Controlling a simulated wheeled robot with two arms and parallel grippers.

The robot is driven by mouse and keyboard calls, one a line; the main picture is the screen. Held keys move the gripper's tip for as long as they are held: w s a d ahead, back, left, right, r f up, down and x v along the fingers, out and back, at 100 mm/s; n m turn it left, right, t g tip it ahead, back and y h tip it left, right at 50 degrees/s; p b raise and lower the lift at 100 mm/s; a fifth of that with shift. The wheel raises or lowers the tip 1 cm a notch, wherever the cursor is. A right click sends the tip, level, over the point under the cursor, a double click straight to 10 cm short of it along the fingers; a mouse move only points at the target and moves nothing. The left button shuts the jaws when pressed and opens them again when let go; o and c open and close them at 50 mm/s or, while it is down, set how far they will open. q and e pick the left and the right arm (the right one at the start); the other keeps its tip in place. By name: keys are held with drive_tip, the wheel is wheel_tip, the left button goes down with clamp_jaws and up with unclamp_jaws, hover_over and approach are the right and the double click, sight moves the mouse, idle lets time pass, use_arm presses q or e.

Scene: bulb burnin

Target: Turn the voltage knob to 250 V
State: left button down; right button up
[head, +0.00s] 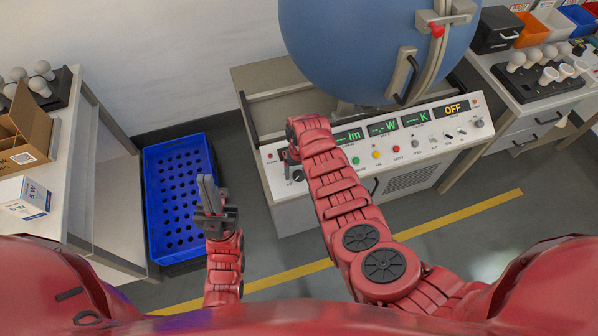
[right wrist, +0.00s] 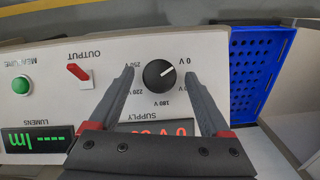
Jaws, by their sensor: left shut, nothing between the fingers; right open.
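The black voltage knob (right wrist: 158,75) is on the white panel, with labels 0 V, 180 V, 220 V and 250 V around it. Its white pointer line points up and right, toward the 0 V label. The red supply display (right wrist: 150,128) is partly hidden by my gripper; a 0 V reading shows. My right gripper (right wrist: 158,66) is open, its fingers on either side of the knob in the picture; I cannot tell whether they touch it. In the head view my right gripper (head: 292,155) is at the panel's left end. My left gripper (head: 208,190) is shut and empty, away from the panel.
A red output switch (right wrist: 80,72) and green measure button (right wrist: 21,85) sit beside the knob. The blue sphere (head: 370,45) stands above the panel. A blue crate (head: 153,205) is on the floor. A side table (head: 85,170) stands left.

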drive_tip(key=shift+c, duration=0.4)
clamp_jaws()
